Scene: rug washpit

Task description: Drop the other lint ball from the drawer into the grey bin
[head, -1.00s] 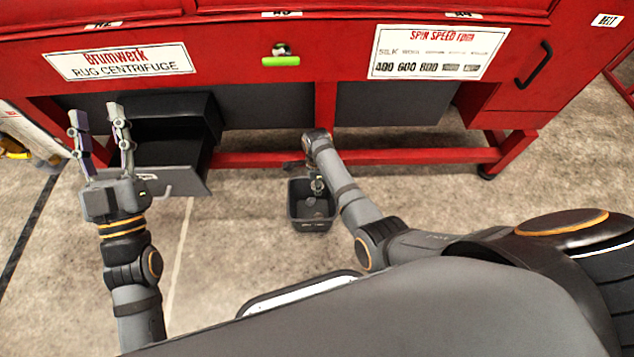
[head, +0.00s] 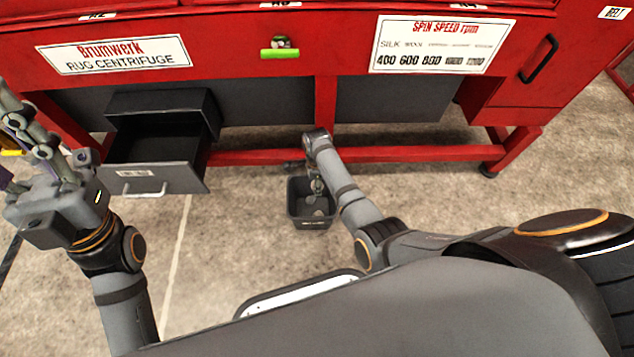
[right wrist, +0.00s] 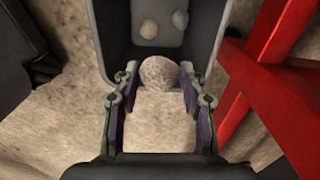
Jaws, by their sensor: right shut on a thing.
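My right gripper (right wrist: 159,84) is shut on a round, pale, speckled lint ball (right wrist: 159,72), held between its fingertips over the grey bin (right wrist: 104,32). In the head view the grey bin (head: 311,225) stands on the floor below the red frame, with my right gripper (head: 316,185) small and partly hidden over it. Inside the bin lie two more lint balls, one grey-brown (right wrist: 148,29) and one lighter (right wrist: 181,19). The drawer (head: 155,178) is pulled open; its visible inside is dark, with no ball showing. My left gripper (head: 22,150) is open at the left edge, its fingers partly cut off.
The red rug centrifuge (head: 230,60) stands behind, with a green-handled part (head: 279,53) on its front. Its lower red crossbar (head: 420,153) runs just behind the bin. The right wrist view also shows red bars (right wrist: 262,75) beside the bin. Carpet right of my right arm is clear.

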